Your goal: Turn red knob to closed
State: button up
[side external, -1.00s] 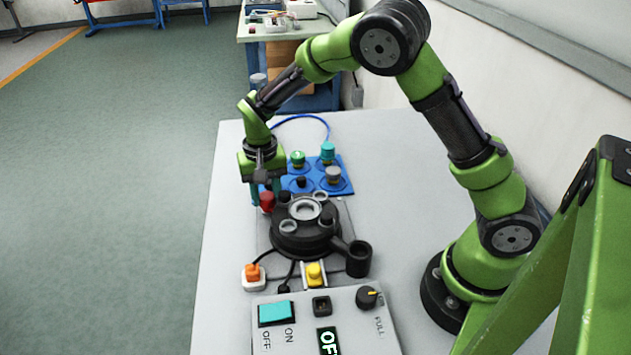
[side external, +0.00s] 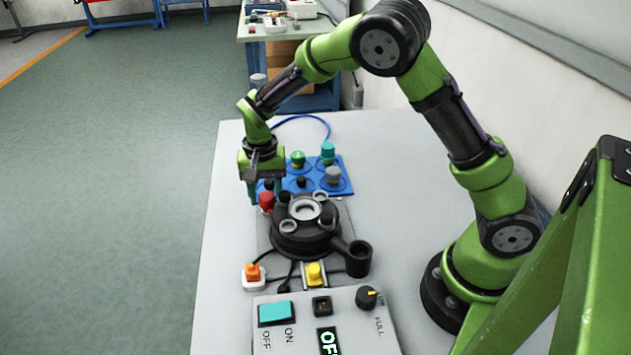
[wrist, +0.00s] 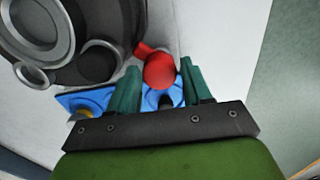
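The red knob (side external: 267,200) is at the left edge of the black round tank unit (side external: 303,238) in the side view. In the wrist view the red knob (wrist: 160,71) shows a round cap with a short arm pointing up-left. My gripper (side external: 264,194) is over the knob, pointing down. In the wrist view its two teal fingers (wrist: 160,68) are apart, one on each side of the knob, with visible gaps. Whether the fingertips reach down to the knob's height is hard to tell. No open or closed marking is readable.
A blue plate (side external: 316,182) with several knobs lies behind the tank unit.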

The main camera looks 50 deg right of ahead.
jog(key=shift+o, duration=1)
